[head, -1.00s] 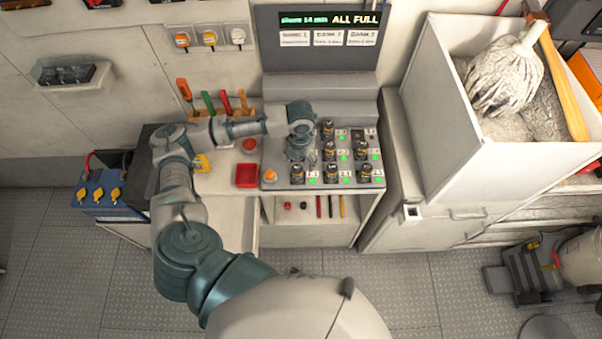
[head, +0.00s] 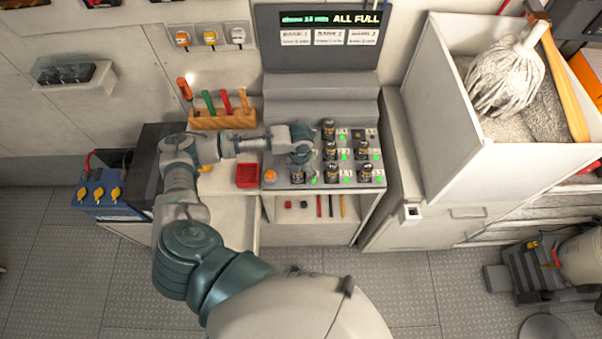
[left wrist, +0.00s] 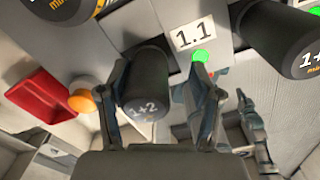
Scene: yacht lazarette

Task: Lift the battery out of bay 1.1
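The battery in bay 1.1 (head: 297,176) is a dark cylinder at the front left of the charging panel (head: 281,183). In the left wrist view the battery (left wrist: 146,90) stands between my fingers, beside the white 1.1 label (left wrist: 194,36) and a lit green lamp (left wrist: 202,57). My left gripper (head: 300,158) is right over it, pointing down. In the left wrist view the gripper (left wrist: 158,88) is open around the battery. The left finger is close to its side; a gap shows at the right finger. The battery's lower end is hidden. My right gripper is not recognisable in any view.
Other batteries stand close by, one to the right (left wrist: 285,40) and one above (left wrist: 62,8) in the left wrist view. A red tray (head: 247,175) and an orange button (head: 270,175) lie left of the bays.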

